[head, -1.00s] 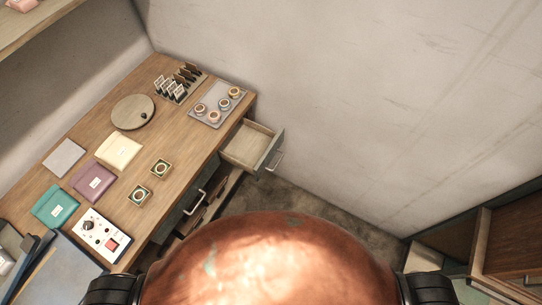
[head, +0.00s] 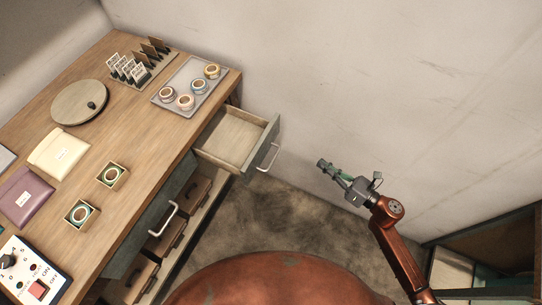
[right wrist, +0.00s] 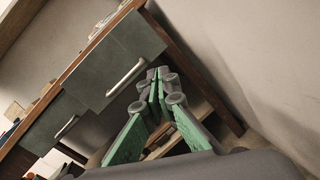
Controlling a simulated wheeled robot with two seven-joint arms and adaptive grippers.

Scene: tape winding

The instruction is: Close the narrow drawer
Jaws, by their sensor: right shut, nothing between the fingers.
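The narrow drawer (head: 232,142) stands pulled out from the far right end of the wooden desk. It looks empty, with a pale inside, a grey-green front and a metal bar handle (head: 268,157). In the right wrist view a grey-green drawer front (right wrist: 108,58) with a bar handle shows ahead and left of the fingers. My right gripper (head: 324,166) is shut and empty, to the right of the drawer's handle in the head view and apart from it. Its green-sided fingers (right wrist: 158,82) meet in the right wrist view. My left gripper is not in view.
The desk (head: 131,135) holds a grey tray (head: 163,101) of tape rolls, a round disc (head: 75,103), pouches and a control box (head: 28,275). Another drawer's handle (head: 162,220) lies nearer along the desk front. A wall (head: 380,80) stands behind; an open-fronted cabinet (head: 490,245) is at right.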

